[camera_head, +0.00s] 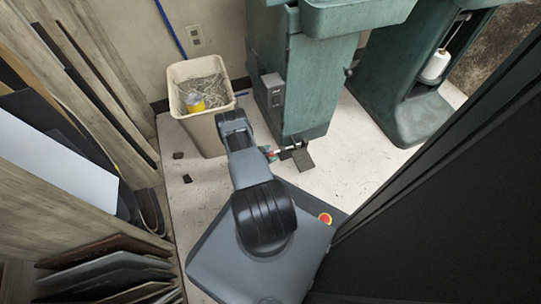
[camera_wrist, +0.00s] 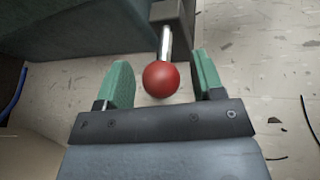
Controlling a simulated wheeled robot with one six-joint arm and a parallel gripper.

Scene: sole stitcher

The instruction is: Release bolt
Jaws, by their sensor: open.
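The bolt is a shiny metal rod (camera_wrist: 165,45) with a round red knob (camera_wrist: 161,79) on its near end. The rod comes out of a dark block (camera_wrist: 172,12) at the foot of the green machine. My gripper (camera_wrist: 162,76) is open, with one green finger on each side of the red knob. A gap shows between the knob and each finger. In the head view, the rod (camera_head: 287,148) lies low beside the machine's base, and my gripper (camera_head: 269,153) is at its left end, partly hidden by my arm.
The green machine (camera_head: 312,85) stands just behind the rod, with a dark pedal (camera_head: 303,160) at its foot. A beige bin (camera_head: 208,137) of scraps is close on the left. Shelves of sheets (camera_head: 105,265) line the left side. A dark panel (camera_head: 450,200) fills the right.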

